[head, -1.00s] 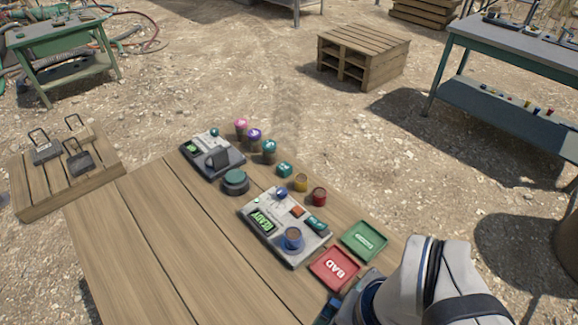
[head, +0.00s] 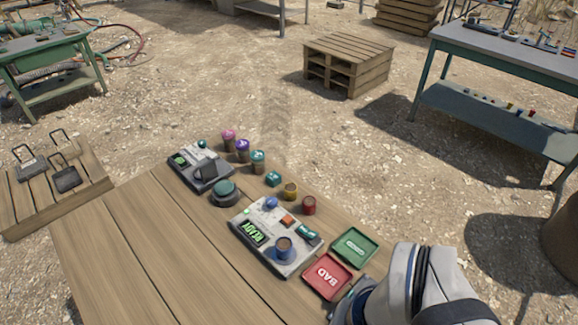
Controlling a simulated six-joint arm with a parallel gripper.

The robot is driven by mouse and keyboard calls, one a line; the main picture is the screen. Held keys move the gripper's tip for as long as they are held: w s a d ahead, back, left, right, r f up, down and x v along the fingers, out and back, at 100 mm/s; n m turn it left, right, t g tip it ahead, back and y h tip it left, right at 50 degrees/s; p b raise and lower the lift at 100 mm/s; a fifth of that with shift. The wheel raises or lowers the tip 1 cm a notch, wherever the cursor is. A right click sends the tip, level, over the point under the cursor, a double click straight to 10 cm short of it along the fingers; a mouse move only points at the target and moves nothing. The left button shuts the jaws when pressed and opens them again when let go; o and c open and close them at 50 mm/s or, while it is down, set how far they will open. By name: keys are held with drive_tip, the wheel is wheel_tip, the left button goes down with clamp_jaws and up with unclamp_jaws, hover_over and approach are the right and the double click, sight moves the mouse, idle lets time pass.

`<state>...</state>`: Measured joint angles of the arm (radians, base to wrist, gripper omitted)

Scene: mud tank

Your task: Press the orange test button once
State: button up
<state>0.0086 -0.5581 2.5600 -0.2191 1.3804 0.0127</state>
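The orange button (head: 288,221) is a small square on top of a grey test unit (head: 262,259) on the wooden table. The unit has a green READY display (head: 253,233), a blue knob (head: 271,203), a teal switch-like part (head: 308,232) and a brown-topped cup shape in a blue ring (head: 283,248). My arm enters at the lower right, beside the red tray and apart from the button. My gripper's fingertips do not show, so whether they are open or shut is hidden. Nothing touches the button.
A red BAD tray (head: 318,287) and a green tray (head: 346,261) lie right of the unit. A second grey unit (head: 183,177), a teal-topped round piece (head: 223,190) and several small coloured pieces stand behind. The table's front left (head: 130,265) is clear.

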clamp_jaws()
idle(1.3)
